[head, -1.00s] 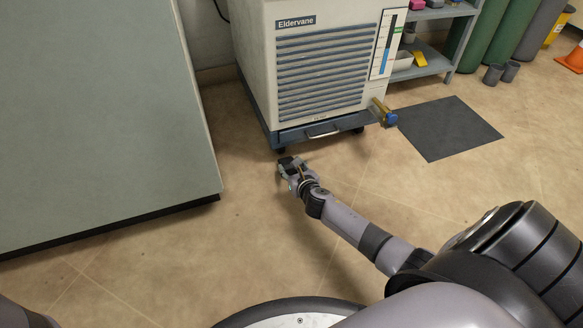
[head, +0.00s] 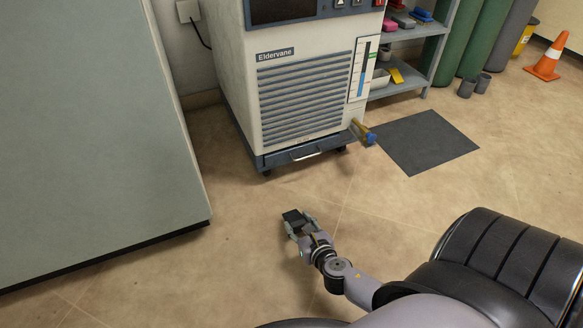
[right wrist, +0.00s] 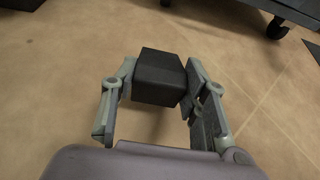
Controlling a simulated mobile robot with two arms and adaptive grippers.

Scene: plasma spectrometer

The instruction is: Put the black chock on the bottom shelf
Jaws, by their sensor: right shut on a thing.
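The black chock (right wrist: 158,76) is a dark block held between the fingers of my right gripper (right wrist: 160,85) in the right wrist view. In the head view the chock (head: 291,215) shows at the tip of my right gripper (head: 298,226), over the bare floor in front of the machine. The gripper is shut on it. The grey shelf unit stands at the back right, and its bottom shelf (head: 412,83) holds a white bin (head: 380,79) and a yellow item (head: 397,76). My left gripper is not in view.
The Eldervane machine (head: 300,135) stands on a blue wheeled base (head: 275,158), with a brass and blue fitting (head: 362,133) at its lower right. A dark mat (head: 428,142) lies before the shelf. Grey cups (head: 474,85), green cylinders and an orange cone (head: 545,64) stand right. A large grey cabinet (head: 95,140) fills the left.

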